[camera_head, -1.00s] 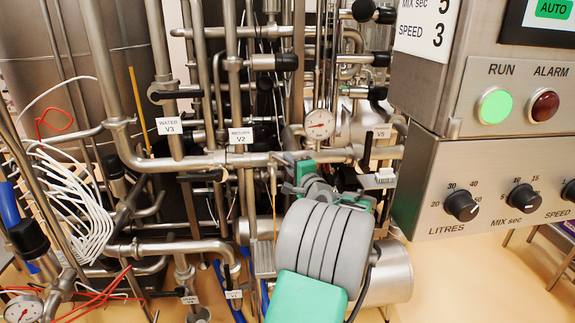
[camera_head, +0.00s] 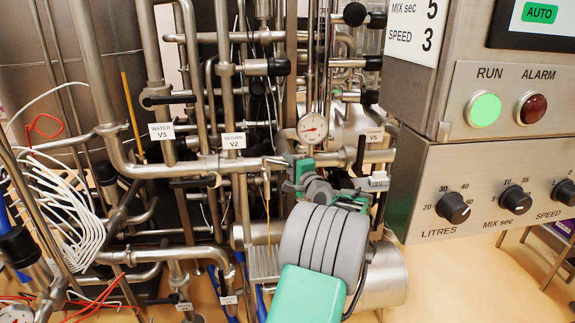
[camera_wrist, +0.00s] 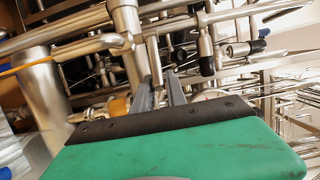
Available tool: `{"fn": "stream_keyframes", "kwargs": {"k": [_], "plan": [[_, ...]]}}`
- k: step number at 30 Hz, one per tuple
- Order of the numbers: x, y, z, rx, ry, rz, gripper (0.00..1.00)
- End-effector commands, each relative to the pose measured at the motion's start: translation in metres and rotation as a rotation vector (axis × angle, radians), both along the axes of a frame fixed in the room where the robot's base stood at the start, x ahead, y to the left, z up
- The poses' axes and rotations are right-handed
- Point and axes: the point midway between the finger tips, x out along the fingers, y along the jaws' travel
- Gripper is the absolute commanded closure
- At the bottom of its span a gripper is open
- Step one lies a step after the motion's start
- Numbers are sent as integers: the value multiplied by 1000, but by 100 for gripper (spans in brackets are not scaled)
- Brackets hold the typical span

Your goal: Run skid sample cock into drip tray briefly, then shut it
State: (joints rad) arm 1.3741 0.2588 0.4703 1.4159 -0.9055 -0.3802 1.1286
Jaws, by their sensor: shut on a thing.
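My gripper (camera_head: 285,162) is shut on the small lever of the sample cock, on the horizontal steel pipe right of the V2 label. The sample cock (camera_head: 267,167) is small and partly hidden by my fingers. A thin amber line (camera_head: 267,215) runs down from it toward the drip tray; I cannot tell for certain that it is flowing liquid. The ribbed metal drip tray (camera_head: 263,264) sits below, left of my wrist. In the wrist view my two grey fingers (camera_wrist: 162,90) reach in among the pipes, and the lever between them is hard to make out.
A pressure gauge (camera_head: 312,127) stands just above and right of my gripper. The control panel (camera_head: 485,180), with a lit green RUN lamp (camera_head: 483,109), fills the right side. Pipes and valves crowd the left, with white cables (camera_head: 70,210).

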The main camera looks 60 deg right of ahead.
Motion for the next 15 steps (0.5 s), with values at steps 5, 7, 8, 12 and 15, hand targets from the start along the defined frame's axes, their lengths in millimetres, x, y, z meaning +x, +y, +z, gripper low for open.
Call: {"fn": "stream_keyframes", "kwargs": {"k": [5, 7, 8, 12, 15], "plan": [[2, -1, 2, -3, -1, 2, 100], [4, -5, 2, -2, -1, 3, 100], [5, -7, 2, -2, -1, 3, 100], [10, -14, 2, -3, -1, 4, 100], [10, -14, 2, -3, -1, 5, 100]]}}
